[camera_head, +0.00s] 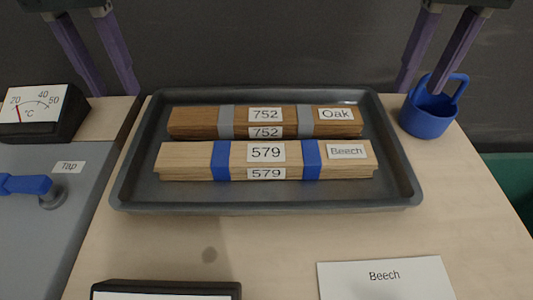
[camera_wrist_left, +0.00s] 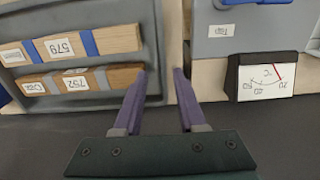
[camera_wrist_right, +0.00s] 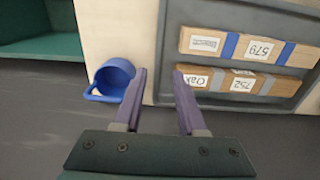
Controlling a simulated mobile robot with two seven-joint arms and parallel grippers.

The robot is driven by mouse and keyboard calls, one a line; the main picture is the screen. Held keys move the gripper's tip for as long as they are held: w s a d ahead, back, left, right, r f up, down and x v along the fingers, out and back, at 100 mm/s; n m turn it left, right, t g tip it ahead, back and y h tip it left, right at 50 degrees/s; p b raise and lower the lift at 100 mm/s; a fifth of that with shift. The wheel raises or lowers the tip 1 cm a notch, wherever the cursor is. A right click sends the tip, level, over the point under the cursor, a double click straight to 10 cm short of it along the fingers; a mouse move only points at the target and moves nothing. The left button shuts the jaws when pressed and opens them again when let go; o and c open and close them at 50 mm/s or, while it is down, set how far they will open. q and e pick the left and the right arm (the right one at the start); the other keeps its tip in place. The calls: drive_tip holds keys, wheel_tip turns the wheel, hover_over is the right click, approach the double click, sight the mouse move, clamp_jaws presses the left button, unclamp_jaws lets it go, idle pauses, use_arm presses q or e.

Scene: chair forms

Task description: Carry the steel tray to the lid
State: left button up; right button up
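The steel tray (camera_head: 270,199) sits on the table and holds two banded wood bundles. The darker bundle (camera_head: 188,122) is labelled 752 and Oak; the paler bundle (camera_head: 190,160) is labelled 579 and Beech. My left gripper (camera_head: 119,95) is open and empty by the tray's far left corner. In the left wrist view its fingers (camera_wrist_left: 181,72) point at the tray's edge. My right gripper (camera_head: 420,92) is open and empty by the far right corner; its fingers also show in the right wrist view (camera_wrist_right: 160,72). I cannot make out a lid for certain.
A blue cup (camera_head: 430,118) stands right of the tray, close to my right gripper. A temperature dial (camera_head: 40,115) and a grey panel with a blue lever (camera_head: 25,185) are at the left. A Beech card (camera_head: 385,280) and a dark-framed object (camera_head: 165,287) lie at the front.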

sight(141, 136)
use_arm(q)
wheel_tip(141, 136, down, 10)
drive_tip(key=shift+r, duration=0.1)
use_arm(e)
wheel_tip(141, 136, down, 10)
use_arm(q)
drive_tip(key=shift+c, duration=0.3)
use_arm(e)
drive_tip(key=shift+c, duration=0.3)
use_arm(q)
clamp_jaws()
use_arm(e)
clamp_jaws()
use_arm(q)
drive_tip(key=shift+d, duration=0.1)
use_arm(e)
drive_tip(key=shift+a, duration=0.15)
